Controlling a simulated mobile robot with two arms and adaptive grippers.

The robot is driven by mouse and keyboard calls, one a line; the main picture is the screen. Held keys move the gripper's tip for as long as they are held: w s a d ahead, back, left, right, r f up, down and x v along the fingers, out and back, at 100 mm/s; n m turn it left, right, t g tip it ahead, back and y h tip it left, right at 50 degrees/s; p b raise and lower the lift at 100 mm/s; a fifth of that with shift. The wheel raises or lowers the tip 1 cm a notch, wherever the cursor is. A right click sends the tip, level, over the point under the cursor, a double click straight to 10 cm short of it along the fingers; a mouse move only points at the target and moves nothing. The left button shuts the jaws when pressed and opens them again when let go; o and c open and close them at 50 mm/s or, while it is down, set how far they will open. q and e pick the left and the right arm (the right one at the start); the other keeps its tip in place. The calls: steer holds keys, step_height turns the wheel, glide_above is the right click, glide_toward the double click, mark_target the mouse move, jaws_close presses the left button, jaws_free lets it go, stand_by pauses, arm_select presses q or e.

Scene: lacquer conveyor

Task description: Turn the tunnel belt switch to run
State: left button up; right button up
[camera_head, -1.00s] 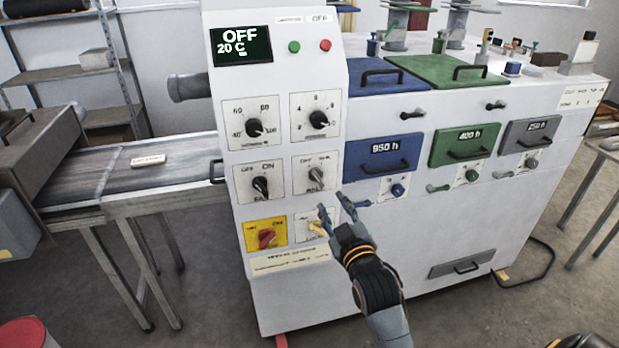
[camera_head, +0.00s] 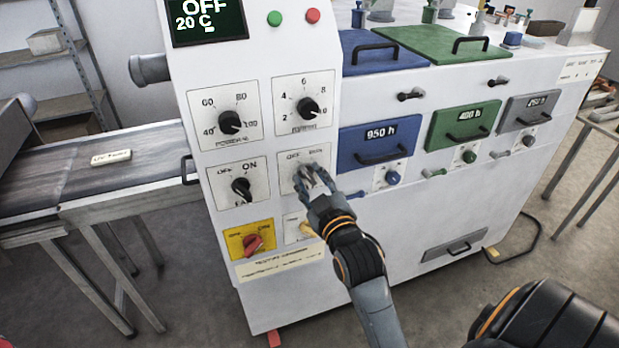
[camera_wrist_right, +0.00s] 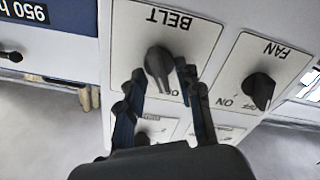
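The belt switch is a grey rotary knob on a white plate (camera_head: 287,184) marked OFF and RUN, on the front of the white control panel. In the head view my right gripper (camera_head: 314,180) partly covers this knob. In the right wrist view the picture is upside down; the plate reads BELT, and the dark belt knob (camera_wrist_right: 160,62) lies between the two fingertips (camera_wrist_right: 160,73). The fingers are apart, one on each side of the knob; firm contact cannot be seen. The knob's exact setting is hard to read. My left gripper is not in view.
Below are a red knob on a yellow plate (camera_head: 252,243) and a partly hidden plate. The display (camera_head: 207,20) reads OFF, 20 C. A conveyor (camera_head: 150,180) extends left.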

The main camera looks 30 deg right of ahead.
jaws_close()
